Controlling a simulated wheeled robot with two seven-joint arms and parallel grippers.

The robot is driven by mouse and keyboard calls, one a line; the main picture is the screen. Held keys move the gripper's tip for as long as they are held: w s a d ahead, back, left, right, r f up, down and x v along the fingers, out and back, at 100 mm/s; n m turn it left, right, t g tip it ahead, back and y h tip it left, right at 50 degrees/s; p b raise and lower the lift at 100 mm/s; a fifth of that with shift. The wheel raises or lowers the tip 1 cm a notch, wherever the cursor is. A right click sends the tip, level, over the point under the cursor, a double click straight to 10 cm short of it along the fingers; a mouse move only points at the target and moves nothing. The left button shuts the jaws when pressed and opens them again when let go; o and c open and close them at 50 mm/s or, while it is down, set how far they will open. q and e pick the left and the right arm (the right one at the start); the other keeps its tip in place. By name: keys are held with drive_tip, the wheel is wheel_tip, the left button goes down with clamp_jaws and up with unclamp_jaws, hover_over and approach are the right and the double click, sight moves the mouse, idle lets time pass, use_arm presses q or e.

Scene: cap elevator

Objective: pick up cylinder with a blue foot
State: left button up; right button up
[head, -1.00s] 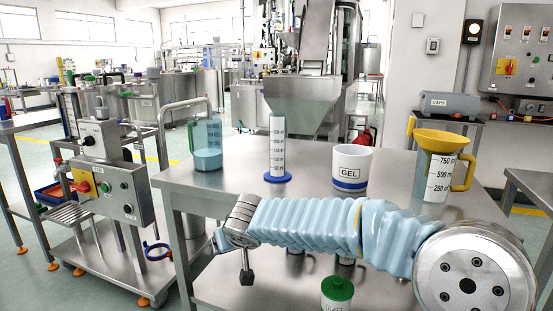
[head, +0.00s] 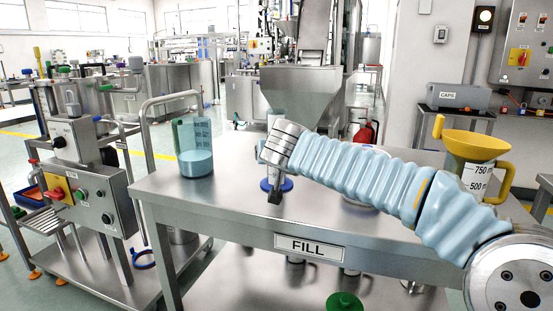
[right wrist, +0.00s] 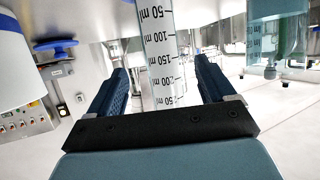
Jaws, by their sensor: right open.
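The clear graduated cylinder with a blue foot (head: 288,185) stands upright on the steel table (head: 225,205), mostly hidden behind my right arm in the head view. In the right wrist view the graduated cylinder (right wrist: 162,60) appears with its scale upside down, lying between the two fingers; its foot is out of that frame. My right gripper (head: 275,195) is in front of the cylinder in the head view. In the right wrist view the right gripper (right wrist: 158,82) is open, a finger on each side of the cylinder with visible gaps. My left gripper is not in view.
A beaker with blue liquid (head: 196,163) stands left of the cylinder. A yellow funnel (head: 468,147) sits in a jug at the right. The white cup is mostly hidden behind my arm. A steel hopper (head: 302,90) rises behind the table.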

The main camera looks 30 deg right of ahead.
drive_tip(key=p+x, duration=0.1)
drive_tip(key=x, duration=0.5)
drive_tip(key=shift+w, duration=0.3)
drive_tip(key=shift+w+d+f+p, duration=0.2)
drive_tip(key=shift+w+p, duration=0.1)
drive_tip(key=shift+c, duration=0.3)
drive_tip(key=c, duration=1.1)
drive_tip(key=shift+r, duration=0.15)
